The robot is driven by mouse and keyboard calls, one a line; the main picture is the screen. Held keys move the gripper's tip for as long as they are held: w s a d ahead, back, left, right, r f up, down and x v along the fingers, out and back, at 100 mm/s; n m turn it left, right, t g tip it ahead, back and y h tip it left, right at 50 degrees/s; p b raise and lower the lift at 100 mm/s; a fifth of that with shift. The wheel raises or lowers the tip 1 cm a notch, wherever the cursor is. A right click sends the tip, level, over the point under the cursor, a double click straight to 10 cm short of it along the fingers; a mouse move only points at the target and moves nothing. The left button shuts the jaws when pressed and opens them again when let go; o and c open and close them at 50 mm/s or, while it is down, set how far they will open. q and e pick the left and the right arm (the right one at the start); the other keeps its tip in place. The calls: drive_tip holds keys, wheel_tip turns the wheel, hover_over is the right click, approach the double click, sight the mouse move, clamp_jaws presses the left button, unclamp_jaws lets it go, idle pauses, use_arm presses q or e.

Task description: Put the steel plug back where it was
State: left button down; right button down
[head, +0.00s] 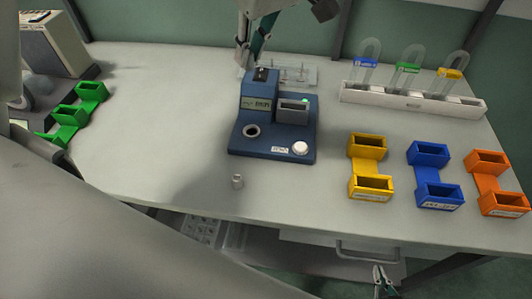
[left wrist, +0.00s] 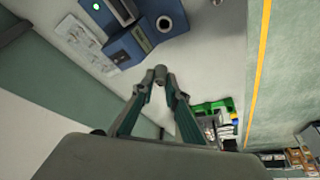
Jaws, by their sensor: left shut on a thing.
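My left gripper (head: 242,66) reaches down behind the back left of the blue device (head: 238,148). In the left wrist view its fingertips (left wrist: 160,82) are shut on a small grey round piece, which looks like the steel plug (left wrist: 160,72); it is held beside the device. In the head view the held piece cannot be made out. The device has a round dark hole (head: 251,130) at its front left. A small steel cylinder (head: 237,181) stands on the table in front of the device. My right gripper (head: 380,267) is low at the front, below the table edge; its opening is unclear.
Yellow (head: 368,166), blue (head: 433,175) and orange (head: 491,183) holders stand at the right. A white rack (head: 412,104) with looped tubes is behind them. A green holder (head: 75,114) is at the left. The table between it and the device is clear.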

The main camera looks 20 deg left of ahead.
use_arm(q)
drive_tip(key=s+d+f+n+g+p, duration=0.2)
drive_tip(key=s+d+n+g, duration=0.3)
drive_tip(key=s+d+n, duration=0.6)
drive_tip(key=shift+n+h, duration=0.3)
drive_tip(key=shift+n, duration=0.4)
drive_tip(key=f, duration=0.6)
drive_tip(key=a+f, duration=0.1)
drive_tip(key=f, duration=0.5)
drive_tip(key=w+a+f+p, duration=0.1)
drive_tip(key=f, duration=0.6)
drive_tip(key=shift+w+a, duration=0.1)
drive_tip(key=shift+w+f, duration=0.1)
drive_tip(key=shift+f, duration=0.35)
drive_tip(key=shift+f, duration=0.1)
drive_tip(key=c, duration=2)
unclamp_jaws()
